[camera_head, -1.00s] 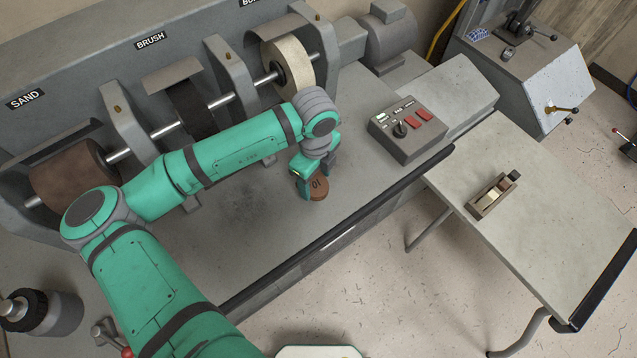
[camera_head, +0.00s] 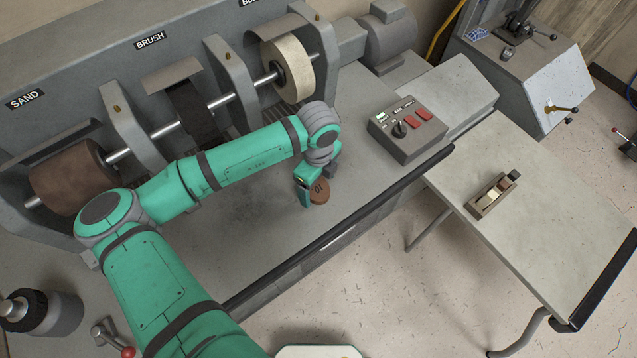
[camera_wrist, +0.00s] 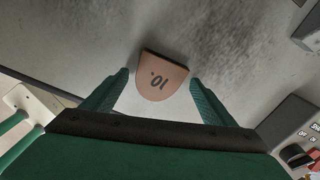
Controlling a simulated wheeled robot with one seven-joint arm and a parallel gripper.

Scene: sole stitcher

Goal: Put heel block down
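The heel block (camera_head: 322,193) is a small tan-brown piece marked "10", with one straight edge and one rounded edge. It appears to lie flat on the grey bench top (camera_head: 270,235) of the finishing machine, number side up. In the wrist view the heel block (camera_wrist: 162,76) sits between the fingertips of my gripper (camera_wrist: 160,80), with a narrow gap on each side. My gripper (camera_head: 318,188) is open and low over the bench, its fingers on either side of the block. The near finger hides part of the block in the head view.
A control box (camera_head: 408,130) with red buttons stands right of my gripper. The machine's wheels (camera_head: 287,70) and shaft run behind. A black rail (camera_head: 340,232) edges the bench front. A side table (camera_head: 540,215) holds a small brass-and-wood tool (camera_head: 492,195). Bare bench lies left of the block.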

